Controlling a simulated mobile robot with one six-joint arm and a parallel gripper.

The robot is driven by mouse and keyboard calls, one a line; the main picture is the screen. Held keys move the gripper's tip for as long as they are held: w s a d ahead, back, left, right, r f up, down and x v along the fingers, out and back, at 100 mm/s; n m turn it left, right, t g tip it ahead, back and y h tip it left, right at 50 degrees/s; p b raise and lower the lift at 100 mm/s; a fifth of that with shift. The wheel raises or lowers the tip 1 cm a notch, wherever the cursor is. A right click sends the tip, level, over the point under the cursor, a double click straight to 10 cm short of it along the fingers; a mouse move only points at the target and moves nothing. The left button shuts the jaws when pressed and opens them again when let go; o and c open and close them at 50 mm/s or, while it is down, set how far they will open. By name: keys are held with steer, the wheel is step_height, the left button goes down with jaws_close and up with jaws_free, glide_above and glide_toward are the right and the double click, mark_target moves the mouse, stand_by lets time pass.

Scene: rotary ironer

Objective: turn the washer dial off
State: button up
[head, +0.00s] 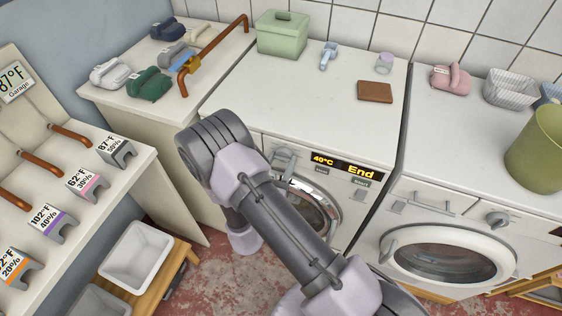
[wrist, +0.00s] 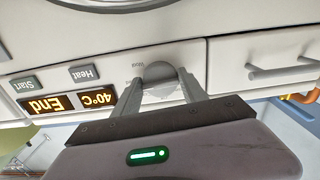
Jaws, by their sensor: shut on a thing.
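The washer (head: 240,125) in the middle of the head view has a lit display (head: 345,165) reading "40°C" and "End". Its round grey dial (wrist: 160,72) is on the front panel, left of the display in the head view. The wrist view shows the panel upside down. My gripper (wrist: 161,82) is shut on the dial, with one finger on each side of it. Lettering around the dial is too small to read for certain. In the head view my arm hides part of the washer front and door.
Heat (wrist: 82,73) and Start (wrist: 23,85) buttons sit near the display. A drawer handle (wrist: 282,70) is beside the dial. A green box (head: 282,35), a brown block (head: 375,92) and small items stand on the washer top. A second machine (head: 455,215) stands to the right.

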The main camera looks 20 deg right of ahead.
steer(key=n+b, duration=0.1)
steer(key=n, duration=0.3)
steer(key=shift+f, duration=0.1)
steer(key=n+b, duration=0.1)
steer(key=n, duration=0.3)
steer(key=shift+s+d+n, duration=0.1)
steer(key=shift+n, duration=0.2)
steer(key=n, duration=0.4)
steer(key=shift+n, duration=0.3)
steer(key=shift+r+n, duration=0.2)
steer(key=shift+n, duration=1.6)
steer(key=o, duration=1.3)
steer(key=shift+o, duration=0.2)
